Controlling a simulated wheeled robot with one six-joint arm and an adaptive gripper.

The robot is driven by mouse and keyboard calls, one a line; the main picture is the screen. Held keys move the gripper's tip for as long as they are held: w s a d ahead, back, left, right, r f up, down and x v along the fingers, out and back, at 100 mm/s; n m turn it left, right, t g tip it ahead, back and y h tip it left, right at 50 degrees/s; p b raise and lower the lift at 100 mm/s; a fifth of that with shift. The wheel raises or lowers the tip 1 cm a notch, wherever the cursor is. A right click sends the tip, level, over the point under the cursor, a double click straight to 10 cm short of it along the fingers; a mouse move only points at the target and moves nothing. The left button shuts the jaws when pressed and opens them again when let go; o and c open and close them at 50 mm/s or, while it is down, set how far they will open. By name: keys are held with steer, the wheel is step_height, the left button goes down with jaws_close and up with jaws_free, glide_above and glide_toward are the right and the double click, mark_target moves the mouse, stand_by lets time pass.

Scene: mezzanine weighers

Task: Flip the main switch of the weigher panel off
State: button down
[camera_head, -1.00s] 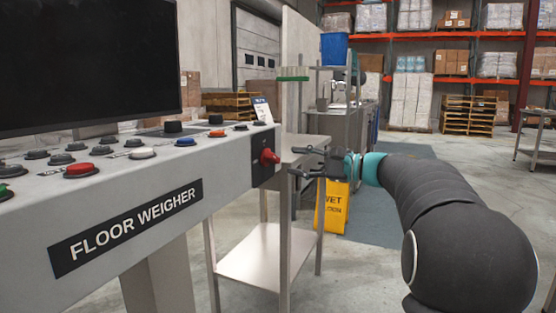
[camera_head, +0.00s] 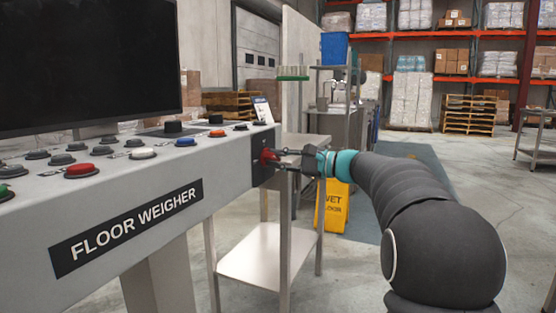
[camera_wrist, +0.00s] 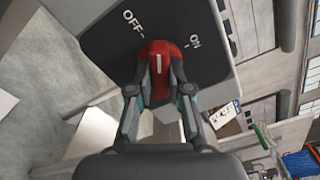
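The main switch is a red rotary handle (camera_head: 266,156) on a black plate (camera_head: 263,141) at the right end of the weigher panel (camera_head: 215,165). In the wrist view the red handle (camera_wrist: 158,65) stands in front of the black plate (camera_wrist: 110,40), which has OFF and ON marks; its white line shows, but I cannot tell which mark it points to. My gripper (camera_head: 276,160) is at the handle, its fingers apart on either side of it. In the wrist view the gripper (camera_wrist: 160,72) straddles the handle; whether the fingers touch it is unclear.
The panel top carries several buttons, among them a red one (camera_head: 81,170) and a blue one (camera_head: 186,142), below a dark monitor (camera_head: 85,65). A steel table (camera_head: 262,258) stands behind the switch. A yellow wet-floor sign (camera_head: 333,207) is beyond my gripper. Floor to the right is open.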

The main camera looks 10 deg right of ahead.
steer(key=shift+f+b, duration=0.1)
steer(key=shift+b, duration=0.3)
steer(key=n+b, duration=0.2)
steer(key=b, duration=0.1)
steer(key=shift+f+n, duration=0.1)
steer(key=shift+n, duration=0.2)
steer(key=n+b, duration=0.3)
steer(key=shift+r, duration=0.2)
steer(key=c, duration=1.1)
jaws_free()
steer(key=shift+d, duration=0.1)
steer(key=v, duration=1.2)
